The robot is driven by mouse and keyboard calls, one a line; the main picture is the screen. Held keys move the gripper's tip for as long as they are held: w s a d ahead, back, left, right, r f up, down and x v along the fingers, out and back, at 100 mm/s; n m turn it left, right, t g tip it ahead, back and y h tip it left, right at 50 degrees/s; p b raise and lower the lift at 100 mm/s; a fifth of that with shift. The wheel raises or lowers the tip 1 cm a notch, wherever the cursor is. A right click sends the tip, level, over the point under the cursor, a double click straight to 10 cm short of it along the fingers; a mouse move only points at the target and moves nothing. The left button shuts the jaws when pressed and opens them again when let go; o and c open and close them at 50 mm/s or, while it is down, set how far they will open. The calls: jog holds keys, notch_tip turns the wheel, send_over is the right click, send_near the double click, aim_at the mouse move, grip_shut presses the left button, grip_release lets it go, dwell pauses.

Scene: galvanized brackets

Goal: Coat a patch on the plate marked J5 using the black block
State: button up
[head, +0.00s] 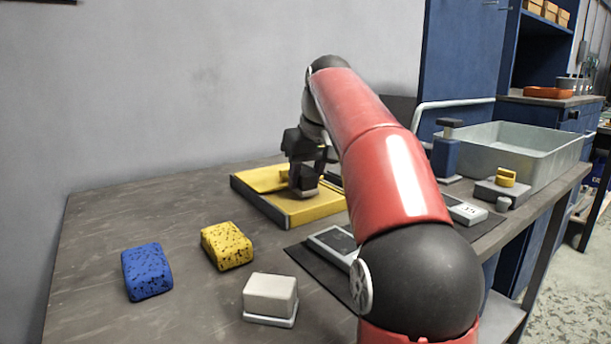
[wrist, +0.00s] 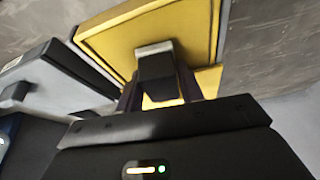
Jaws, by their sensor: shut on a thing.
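My gripper (head: 305,165) points down over the yellow tray (head: 318,208) and is shut on the black block (head: 304,182). In the wrist view the black block (wrist: 157,80), with a grey band at its end, sits between the fingers, over the yellow tray (wrist: 112,38). I cannot tell whether the block touches the tray's surface. A grey plate (head: 333,241) with a dark patch lies on a dark mat (head: 318,275), partly hidden by my arm. Another plate with a white label (head: 467,210) lies behind my arm; I cannot read J5 on either.
A blue speckled sponge (head: 147,271), a yellow speckled sponge (head: 227,246) and a pale block on a base (head: 270,297) stand at the front left. A large grey bin (head: 530,150) and a blue clamp-like stand (head: 446,157) are at the right.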

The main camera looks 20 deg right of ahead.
aim_at(306, 172)
jog(key=shift+f, duration=0.6)
dwell(1.4)
notch_tip(306, 172, up, 3)
jog(key=shift+f+p, duration=0.1)
jog(key=shift+p, duration=1.1)
jog(key=shift+r, duration=2.15)
